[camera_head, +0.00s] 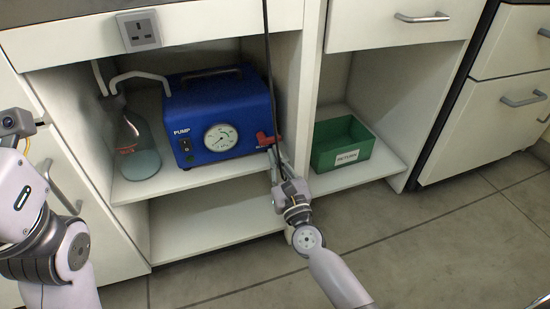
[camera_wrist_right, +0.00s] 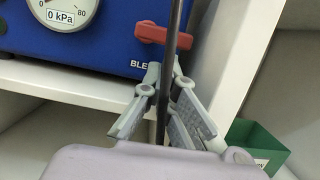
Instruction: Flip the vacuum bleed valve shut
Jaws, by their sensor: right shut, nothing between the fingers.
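The blue pump (camera_head: 217,112) stands on the shelf of the open cabinet. Its bleed valve has a red handle (camera_head: 266,139) at the lower right of the front face. In the right wrist view the red handle (camera_wrist_right: 150,32) lies roughly horizontal above partly hidden "BLE…" lettering. My right gripper (camera_head: 273,155) is shut just below and in front of the handle, apparently apart from it. In the wrist view its fingers (camera_wrist_right: 165,75) are below the handle. My left arm shows at the left edge, but its fingers are out of view.
A black cable (camera_head: 268,60) hangs down in front of the pump and past my right fingers. A flask (camera_head: 137,150) stands left of the pump. A cabinet divider (camera_head: 307,85) is close at right, then a green "RETURN" bin (camera_head: 325,155). The pump gauge (camera_wrist_right: 68,12) reads 0 kPa.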

